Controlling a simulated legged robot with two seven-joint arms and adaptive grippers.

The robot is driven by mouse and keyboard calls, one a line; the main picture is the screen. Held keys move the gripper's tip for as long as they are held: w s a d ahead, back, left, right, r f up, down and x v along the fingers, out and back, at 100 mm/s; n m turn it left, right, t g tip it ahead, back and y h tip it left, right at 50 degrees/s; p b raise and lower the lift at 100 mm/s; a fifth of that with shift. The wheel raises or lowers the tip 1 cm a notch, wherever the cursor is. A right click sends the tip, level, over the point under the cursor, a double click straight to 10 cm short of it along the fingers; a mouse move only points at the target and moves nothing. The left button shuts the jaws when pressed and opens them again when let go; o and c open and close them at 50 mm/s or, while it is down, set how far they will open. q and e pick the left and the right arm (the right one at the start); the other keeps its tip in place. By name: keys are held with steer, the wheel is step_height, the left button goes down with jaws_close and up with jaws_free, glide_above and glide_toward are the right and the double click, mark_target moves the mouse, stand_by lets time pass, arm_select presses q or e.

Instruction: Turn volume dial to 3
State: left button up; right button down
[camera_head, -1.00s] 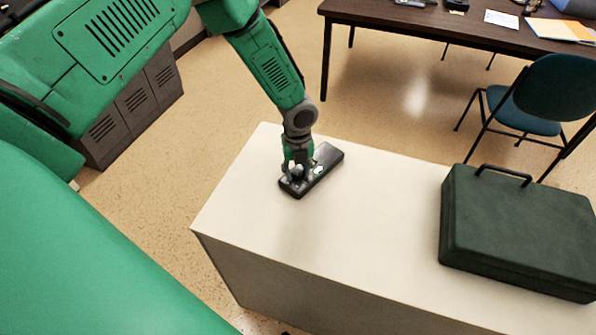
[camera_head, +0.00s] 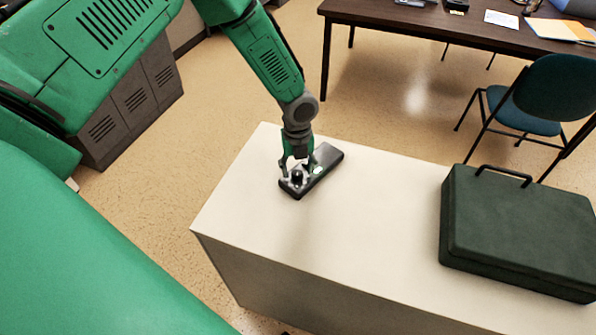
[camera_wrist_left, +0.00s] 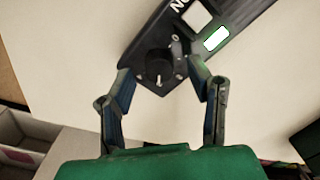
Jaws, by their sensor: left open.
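A black device (camera_head: 324,166) lies flat on the cream cabinet top. In the left wrist view the device (camera_wrist_left: 190,30) shows a round black volume dial (camera_wrist_left: 159,68) with a light pointer mark, small marks around it, a pale square and a lit green-edged button (camera_wrist_left: 216,39). My left gripper (camera_head: 298,178) comes down from above over the near end of the device. In the left wrist view its open fingers (camera_wrist_left: 162,84) stand on either side of the dial, apart from it. The number at the pointer is too small to read. My right gripper is not in view.
The cream cabinet (camera_head: 345,225) has clear room around the device. A dark green case (camera_head: 515,230) stands on its right part. Behind are a blue chair (camera_head: 545,100) and a dark desk (camera_head: 430,22) with papers. Grey drawers (camera_head: 130,105) stand at the left.

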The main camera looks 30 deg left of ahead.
mark_target(297, 172)
arm_select(q)
step_height(297, 172, up, 10)
stand_by(0.3)
stand_by(0.3)
